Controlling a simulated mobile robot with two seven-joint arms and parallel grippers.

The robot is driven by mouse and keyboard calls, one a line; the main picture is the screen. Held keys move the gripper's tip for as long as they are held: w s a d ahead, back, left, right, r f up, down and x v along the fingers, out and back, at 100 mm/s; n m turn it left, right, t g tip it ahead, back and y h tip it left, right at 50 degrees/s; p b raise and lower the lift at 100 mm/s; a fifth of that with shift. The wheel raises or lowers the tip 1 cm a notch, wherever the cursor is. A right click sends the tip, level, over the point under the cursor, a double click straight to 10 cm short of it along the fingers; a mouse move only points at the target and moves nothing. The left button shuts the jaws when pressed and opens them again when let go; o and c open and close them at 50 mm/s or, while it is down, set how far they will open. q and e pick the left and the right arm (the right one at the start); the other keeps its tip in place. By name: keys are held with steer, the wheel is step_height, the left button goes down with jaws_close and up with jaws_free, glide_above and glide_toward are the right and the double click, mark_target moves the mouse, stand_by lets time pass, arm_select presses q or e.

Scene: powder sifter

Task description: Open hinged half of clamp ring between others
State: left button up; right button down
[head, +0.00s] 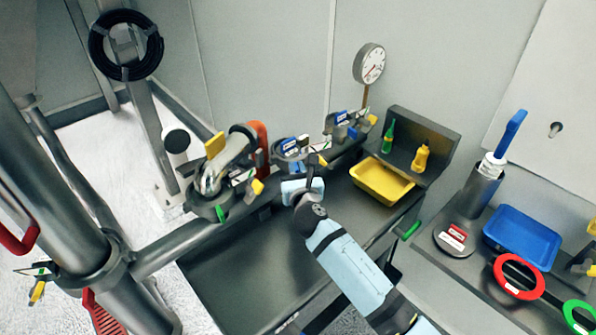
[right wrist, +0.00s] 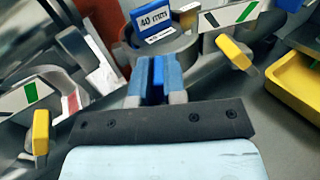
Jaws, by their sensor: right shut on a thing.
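Several clamp rings sit in a row along a grey pipe. The middle clamp ring (head: 289,154) is grey and carries a blue tag reading "40 mesh", which shows in the right wrist view (right wrist: 157,25). My right gripper (right wrist: 155,82) is at the near side of this ring, its fingers shut on a small blue part (right wrist: 157,78) of it. The fingers partly hide that part, and I cannot tell how far the hinged half is swung. A clamp ring (head: 215,202) stands left of it, and another (head: 345,124) stands to the right. My left gripper is not in view.
A yellow tray (head: 382,182), a green bottle (head: 388,138) and a yellow bottle (head: 421,156) stand right of the rings. A pressure gauge (head: 369,63) rises behind. A blue tray (head: 522,240) and a red ring (head: 519,292) lie farther right. The dark tabletop (head: 240,270) in front is clear.

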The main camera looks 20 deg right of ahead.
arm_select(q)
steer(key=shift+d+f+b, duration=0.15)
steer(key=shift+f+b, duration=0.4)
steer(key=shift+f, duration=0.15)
arm_select(e)
steer(key=shift+s+a+m+g+h, duration=0.2)
steer(key=shift+a+m+h, duration=0.3)
steer(key=shift+h, duration=0.4)
steer(key=shift+s+a+m+g+h, duration=0.25)
steer(key=shift+m+h, duration=0.45)
steer(key=shift+h, duration=0.2)
steer(key=c, duration=1.2)
jaws_free()
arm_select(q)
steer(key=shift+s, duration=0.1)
